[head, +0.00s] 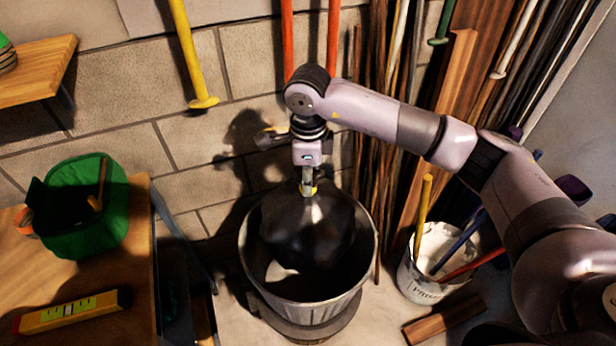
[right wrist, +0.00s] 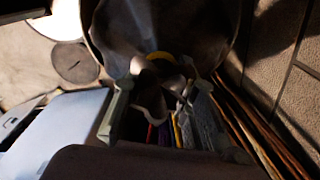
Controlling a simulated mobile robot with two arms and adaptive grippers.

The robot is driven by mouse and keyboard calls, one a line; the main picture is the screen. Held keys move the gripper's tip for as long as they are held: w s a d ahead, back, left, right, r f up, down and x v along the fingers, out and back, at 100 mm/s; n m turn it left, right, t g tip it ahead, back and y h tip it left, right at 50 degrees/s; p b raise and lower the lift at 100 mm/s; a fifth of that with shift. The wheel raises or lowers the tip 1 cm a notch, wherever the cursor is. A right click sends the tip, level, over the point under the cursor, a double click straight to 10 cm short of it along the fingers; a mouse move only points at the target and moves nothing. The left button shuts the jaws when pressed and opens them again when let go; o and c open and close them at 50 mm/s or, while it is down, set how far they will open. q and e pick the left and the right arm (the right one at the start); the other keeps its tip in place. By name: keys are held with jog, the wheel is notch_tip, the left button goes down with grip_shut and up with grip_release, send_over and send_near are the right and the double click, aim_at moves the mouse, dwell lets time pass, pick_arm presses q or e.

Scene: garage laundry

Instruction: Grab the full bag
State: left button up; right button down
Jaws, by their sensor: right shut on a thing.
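The full bag (head: 305,228) is black and bulging, with a narrow gathered neck at its top. It sits at the mouth of a round grey metal bin (head: 318,314), with its upper part at about rim height. My right gripper (head: 308,184) reaches down from above and is shut on the bag's neck, where a bit of yellow shows. In the right wrist view the gripper's fingers (right wrist: 155,105) are on either side of the dark gathered neck, below a yellow band (right wrist: 160,56). My left gripper is not in view.
A white bucket (head: 418,279) with several coloured handles stands right of the bin. Tall wooden boards and poles lean on the wall behind. At left, a wooden table (head: 95,272) holds a green bag (head: 83,235) and a yellow level (head: 70,310).

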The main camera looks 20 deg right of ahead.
jog(key=shift+r+p, duration=3.3)
jog(key=shift+r, duration=0.4)
